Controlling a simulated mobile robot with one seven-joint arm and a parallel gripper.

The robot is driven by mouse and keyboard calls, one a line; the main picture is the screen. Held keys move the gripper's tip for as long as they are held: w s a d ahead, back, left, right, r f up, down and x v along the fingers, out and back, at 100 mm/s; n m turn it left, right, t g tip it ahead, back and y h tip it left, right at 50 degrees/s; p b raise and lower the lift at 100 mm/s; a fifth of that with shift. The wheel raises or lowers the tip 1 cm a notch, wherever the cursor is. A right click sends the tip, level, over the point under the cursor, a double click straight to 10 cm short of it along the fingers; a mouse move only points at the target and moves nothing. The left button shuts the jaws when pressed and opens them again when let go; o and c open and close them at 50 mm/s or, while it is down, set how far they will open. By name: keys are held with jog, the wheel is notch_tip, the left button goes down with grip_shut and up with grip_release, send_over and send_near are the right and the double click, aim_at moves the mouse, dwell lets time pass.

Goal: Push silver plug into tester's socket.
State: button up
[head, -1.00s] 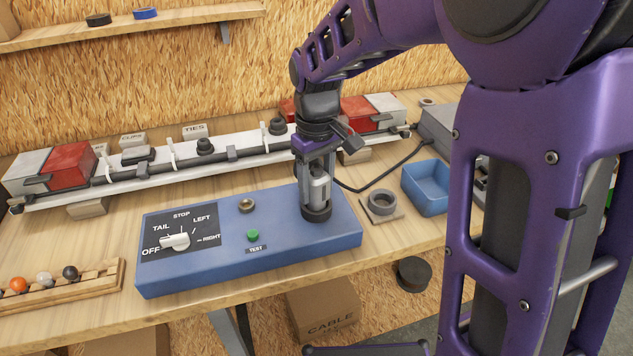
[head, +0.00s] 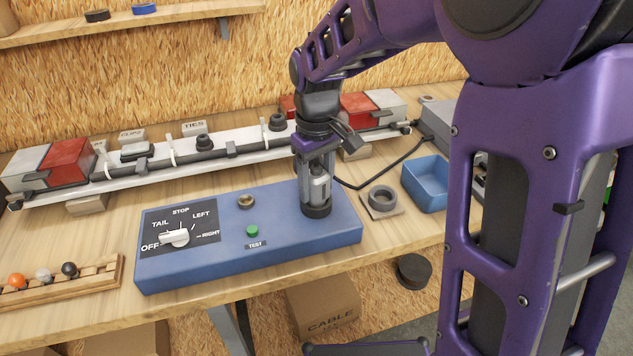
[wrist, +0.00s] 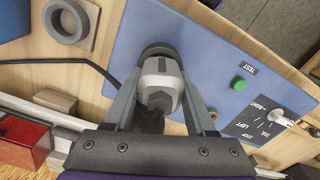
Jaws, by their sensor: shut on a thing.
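The blue tester (head: 185,268) lies on the bench, with a dial (head: 174,238) and a green TEST button (head: 252,231). The silver plug (head: 319,187) stands upright at the tester's right end, its lower end at a dark round socket (head: 316,209). It also shows in the wrist view (wrist: 160,84), against the dark socket ring (wrist: 158,51). My gripper (head: 318,196) is shut on the plug from above, one finger on each side. The plug's nose is hidden, so I cannot tell how deep it sits. The dial's white pointer is toward OFF.
A grey ring (head: 382,198) on a small plate and a blue bin (head: 425,184) lie right of the tester. A black cable (head: 377,182) runs to a grey box. The light bar (head: 230,160) lies behind. A rack of coloured balls (head: 60,275) is at left.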

aim_at(317, 167)
jog(key=shift+f, duration=0.35)
jog(key=o, duration=1.1)
jog(key=shift+r, duration=0.2)
jog(key=shift+r+p, duration=1.7)
jog(key=shift+r, duration=1.7)
